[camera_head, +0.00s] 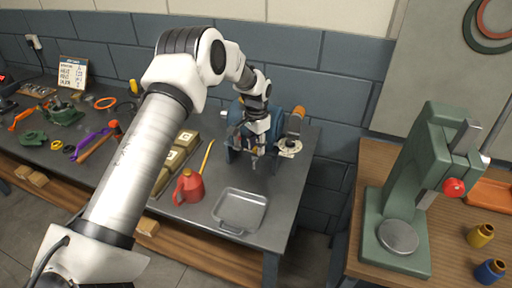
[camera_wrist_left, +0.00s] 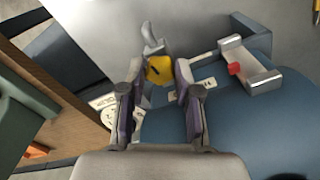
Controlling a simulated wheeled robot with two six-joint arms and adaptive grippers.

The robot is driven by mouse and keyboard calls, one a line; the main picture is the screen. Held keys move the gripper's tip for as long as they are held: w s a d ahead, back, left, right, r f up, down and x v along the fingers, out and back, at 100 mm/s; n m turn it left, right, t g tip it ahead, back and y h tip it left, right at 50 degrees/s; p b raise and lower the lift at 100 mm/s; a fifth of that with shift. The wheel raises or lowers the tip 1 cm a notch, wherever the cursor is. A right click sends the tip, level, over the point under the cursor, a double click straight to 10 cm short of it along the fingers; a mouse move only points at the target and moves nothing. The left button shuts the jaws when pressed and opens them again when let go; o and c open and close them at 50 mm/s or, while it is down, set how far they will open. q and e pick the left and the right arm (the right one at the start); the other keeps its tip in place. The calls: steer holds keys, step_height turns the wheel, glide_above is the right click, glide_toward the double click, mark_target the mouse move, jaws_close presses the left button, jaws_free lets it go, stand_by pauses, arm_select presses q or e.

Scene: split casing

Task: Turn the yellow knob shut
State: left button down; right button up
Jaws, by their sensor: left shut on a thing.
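The yellow knob (camera_wrist_left: 159,70) has a dark mark on its face and sits between the fingertips of my left gripper (camera_wrist_left: 160,72) in the left wrist view. The gripper is shut on it, one finger on each side. A grey metal piece (camera_wrist_left: 152,40) sticks out just beyond the knob. The blue casing (camera_wrist_left: 230,125) lies below and to the right. In the head view my left gripper (camera_head: 254,158) points down in front of the blue casing (camera_head: 286,122) on the grey bench. The knob cannot be made out there. My right gripper is in neither view.
A grey bracket (camera_wrist_left: 262,70) with a red part stands to the right of the knob. On the bench (camera_head: 285,200) are a red oil can (camera_head: 188,187), a metal tray (camera_head: 240,210) and an orange-topped cylinder (camera_head: 296,120). A green press (camera_head: 430,180) stands on the right-hand wooden table.

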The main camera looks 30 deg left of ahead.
arm_select(q)
steer(key=shift+f+m, duration=0.2)
steer(key=shift+m, duration=0.8)
steer(key=c, duration=1.1)
jaws_free()
steer(key=shift+o, duration=1.4)
steer(key=shift+w+d, duration=0.15)
steer(key=shift+r, duration=0.1)
